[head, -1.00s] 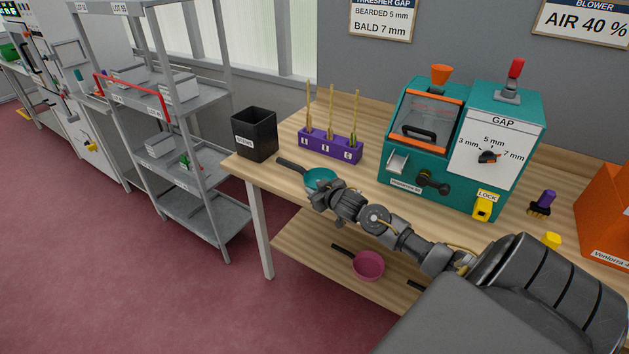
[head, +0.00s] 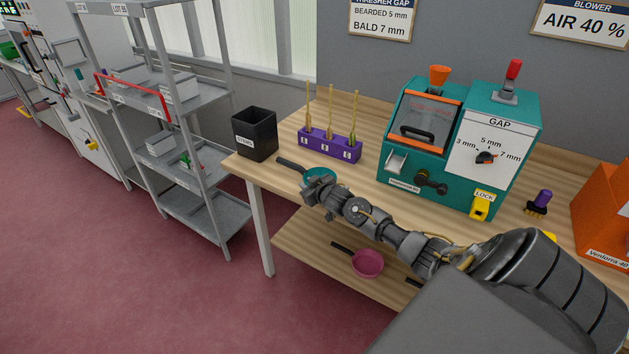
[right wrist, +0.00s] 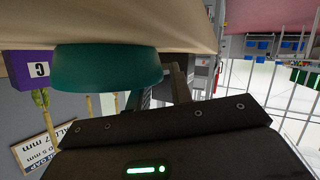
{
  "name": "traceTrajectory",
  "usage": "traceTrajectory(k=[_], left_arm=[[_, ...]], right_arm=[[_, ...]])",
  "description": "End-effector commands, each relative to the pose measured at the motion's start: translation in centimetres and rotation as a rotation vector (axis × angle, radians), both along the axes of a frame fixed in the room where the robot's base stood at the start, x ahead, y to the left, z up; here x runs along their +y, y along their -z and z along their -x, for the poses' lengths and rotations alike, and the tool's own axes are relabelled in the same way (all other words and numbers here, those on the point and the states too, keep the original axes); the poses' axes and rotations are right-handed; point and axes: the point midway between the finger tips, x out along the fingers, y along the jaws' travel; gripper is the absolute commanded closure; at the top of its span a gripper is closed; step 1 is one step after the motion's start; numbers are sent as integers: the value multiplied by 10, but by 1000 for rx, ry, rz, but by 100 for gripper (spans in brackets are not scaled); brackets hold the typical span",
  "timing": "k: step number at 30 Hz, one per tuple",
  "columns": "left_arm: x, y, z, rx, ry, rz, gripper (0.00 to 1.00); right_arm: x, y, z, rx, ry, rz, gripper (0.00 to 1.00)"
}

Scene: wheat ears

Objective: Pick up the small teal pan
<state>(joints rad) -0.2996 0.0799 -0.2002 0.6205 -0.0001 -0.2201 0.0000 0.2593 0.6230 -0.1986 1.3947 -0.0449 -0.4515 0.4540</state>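The small teal pan (head: 321,174) sits on the wooden table near its front edge, its dark handle (head: 289,164) pointing to the back left. In the right wrist view the pan (right wrist: 105,68) fills the upper left, close to the fingers. My right gripper (head: 309,191) is at the pan's front side and hides part of it. In the right wrist view the two fingers (right wrist: 162,88) stand apart with a gap between them; the pan partly covers the left one. I cannot tell whether they touch the pan. My left gripper is not in view.
A black bin (head: 254,134) and a purple rack (head: 329,144) with wheat ears stand behind the pan. The teal thresher (head: 432,153) stands to the right. A pink pan (head: 367,263) lies on the lower shelf. Grey shelving (head: 190,165) stands left of the table.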

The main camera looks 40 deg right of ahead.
Motion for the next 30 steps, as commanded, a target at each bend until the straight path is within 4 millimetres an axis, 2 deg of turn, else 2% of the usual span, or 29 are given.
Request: traceTrajectory(k=[1,4,5,20,23,26,30], left_arm=[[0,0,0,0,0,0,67],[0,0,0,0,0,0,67],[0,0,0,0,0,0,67],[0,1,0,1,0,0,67],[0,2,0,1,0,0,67],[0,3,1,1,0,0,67],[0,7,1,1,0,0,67]], right_arm=[[0,0,0,0,0,0,85],[0,0,0,0,0,0,98],[0,0,0,0,0,0,100],[0,-4,0,-1,-1,0,100],[0,-11,0,-1,-1,0,100],[0,-28,0,-5,-1,0,100],[9,-52,17,-4,-4,2,100]])
